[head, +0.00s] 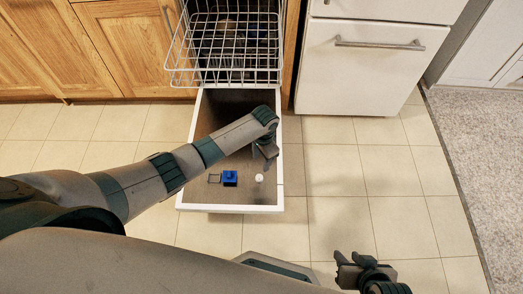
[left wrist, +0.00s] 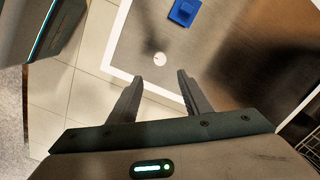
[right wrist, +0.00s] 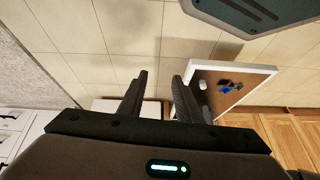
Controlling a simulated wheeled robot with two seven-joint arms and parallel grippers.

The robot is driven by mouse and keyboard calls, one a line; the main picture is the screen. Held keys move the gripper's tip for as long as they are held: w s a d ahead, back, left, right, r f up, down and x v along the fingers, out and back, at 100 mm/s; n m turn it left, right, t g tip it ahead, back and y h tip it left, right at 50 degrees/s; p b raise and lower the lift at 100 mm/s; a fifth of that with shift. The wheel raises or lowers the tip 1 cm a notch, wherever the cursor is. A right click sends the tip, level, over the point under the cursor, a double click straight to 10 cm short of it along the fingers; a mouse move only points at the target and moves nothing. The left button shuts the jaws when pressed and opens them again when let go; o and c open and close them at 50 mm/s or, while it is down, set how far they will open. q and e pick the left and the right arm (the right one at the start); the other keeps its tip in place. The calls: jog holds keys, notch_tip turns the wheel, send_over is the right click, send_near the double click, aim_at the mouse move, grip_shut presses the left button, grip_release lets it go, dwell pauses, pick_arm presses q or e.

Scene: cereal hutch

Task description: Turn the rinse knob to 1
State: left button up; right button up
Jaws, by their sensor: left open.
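The rinse knob (head: 259,177) is a small white round knob on the inner face of the lowered dishwasher door (head: 237,208). It also shows in the left wrist view (left wrist: 160,59), with a tiny reddish mark on top; its setting is too small to read. My left gripper (head: 267,160) is open and empty above the door. In the left wrist view its fingertips (left wrist: 160,78) point toward the knob, which lies just beyond the gap between them, apparently untouched. My right gripper (head: 355,262) is open and empty over the floor; its fingers (right wrist: 160,76) are apart.
A blue block-like part (head: 230,177) sits on the door left of the knob, beside a thin dark frame (head: 214,178). A wire dish rack (head: 232,50) is at the back above the door. White drawers (head: 372,65) stand right. Tiled floor (head: 330,180) is clear.

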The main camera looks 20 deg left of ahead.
pick_arm(q)
jog(key=shift+d+r+p, duration=0.1)
jog(key=shift+r+p, duration=0.25)
jog(key=shift+r, duration=1.65)
pick_arm(e)
jog(key=shift+s+d+f+g, duration=0.1)
jog(key=shift+s+d+g, duration=0.35)
jog(key=shift+d, duration=0.25)
pick_arm(q)
jog(key=s+d+f+n+t+h, duration=0.1)
jog(key=s+d+h, duration=0.15)
jog(key=s, duration=0.45)
jog(key=s+d+t+h, duration=0.1)
jog(key=s+d, duration=0.3)
jog(key=s, duration=0.4)
jog(key=s+a+r+n+t+y, duration=0.1)
jog(key=s+a+r+n, duration=0.1)
jog(key=s+a+r, duration=0.4)
jog(key=s+a+r+n+t+y, duration=0.1)
jog(key=s+a+r+n+t, duration=0.15)
jog(key=s, duration=0.55)
notch_tip(320, 180, down, 17)
jog(key=a+p, duration=0.1)
jog(key=p, duration=1.2)
jog(key=shift+s, duration=0.3)
pick_arm(e)
notch_tip(320, 180, down, 17)
jog(key=shift+d+r+t+h, duration=0.2)
jog(key=shift+d+t+h, duration=0.1)
jog(key=shift+t, duration=0.15)
